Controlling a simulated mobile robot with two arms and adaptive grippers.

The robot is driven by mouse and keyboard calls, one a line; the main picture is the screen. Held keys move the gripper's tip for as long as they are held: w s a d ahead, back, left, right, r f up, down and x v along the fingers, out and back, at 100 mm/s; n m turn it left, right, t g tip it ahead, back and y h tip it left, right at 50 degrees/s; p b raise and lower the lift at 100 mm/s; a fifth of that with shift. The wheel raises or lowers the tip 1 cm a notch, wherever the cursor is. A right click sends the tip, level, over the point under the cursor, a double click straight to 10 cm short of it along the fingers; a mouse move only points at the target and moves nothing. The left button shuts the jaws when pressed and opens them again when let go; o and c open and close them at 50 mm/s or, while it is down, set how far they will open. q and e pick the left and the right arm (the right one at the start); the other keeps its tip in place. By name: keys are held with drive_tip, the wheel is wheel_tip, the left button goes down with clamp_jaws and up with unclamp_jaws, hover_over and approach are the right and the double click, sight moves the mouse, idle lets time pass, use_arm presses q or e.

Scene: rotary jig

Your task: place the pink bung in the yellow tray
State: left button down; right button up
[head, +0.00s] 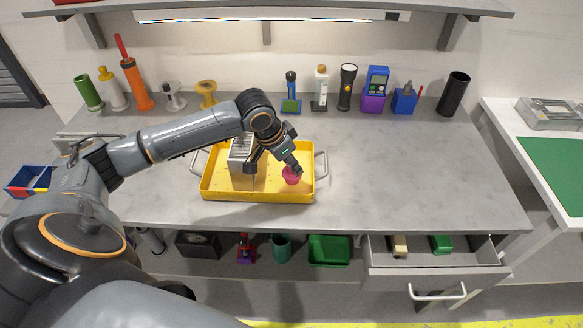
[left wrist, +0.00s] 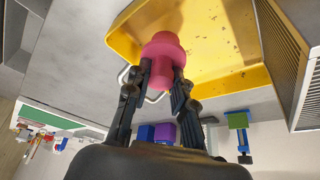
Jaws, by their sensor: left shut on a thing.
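The pink bung (head: 291,176) is in my left gripper (head: 296,168), over the right part of the yellow tray (head: 232,197). In the left wrist view the bung (left wrist: 163,50) sits between the two fingertips (left wrist: 162,80), its narrow end toward the palm and its wider flange beyond the fingers. The yellow tray (left wrist: 220,45) lies behind the bung in that view. I cannot tell whether the bung touches the tray floor. My right gripper is not in view.
A grey metal box (head: 240,160) stands in the left part of the tray. Wire handles rise at both tray ends. Several bottles and tools, among them a black torch (head: 346,88), line the back of the bench. The bench right of the tray (head: 410,170) is clear. An open drawer (head: 432,255) juts out below.

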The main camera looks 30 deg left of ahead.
use_arm(q)
drive_tip(key=shift+f, duration=1.05)
drive_tip(key=shift+s, duration=0.1)
drive_tip(key=c, duration=1.1)
unclamp_jaws()
drive_tip(key=shift+f, duration=0.1)
drive_tip(key=shift+c, duration=0.2)
drive_tip(key=v, duration=1.2)
